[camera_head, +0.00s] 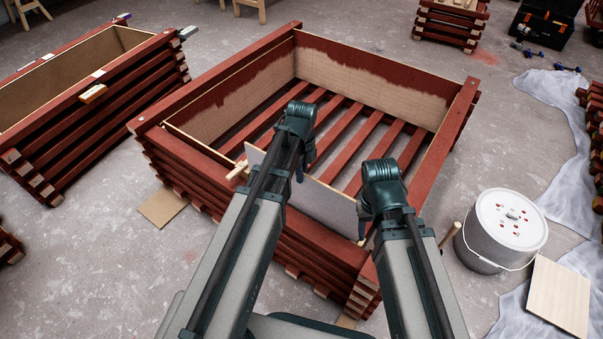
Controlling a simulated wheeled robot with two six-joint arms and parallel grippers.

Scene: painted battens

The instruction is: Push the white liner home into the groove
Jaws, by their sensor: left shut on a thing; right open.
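The white liner (325,209) is a pale flat panel at the near side of the red batten box (178,155). It stands a little above the near wall, and its left corner shows left of my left arm. My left gripper (300,172) is shut on the liner's upper edge, near its middle. My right gripper (361,228) is open by the liner's right end; I cannot tell whether it touches. The groove is hidden behind the liner and my arms, so how deep the liner sits cannot be told.
A light wooden peg (238,170) sticks out at the liner's left end. Red slats (345,150) cross the box floor. A lidded white bucket (487,250) and a pale board (559,298) are at the right. Another batten box (60,130) is at the left.

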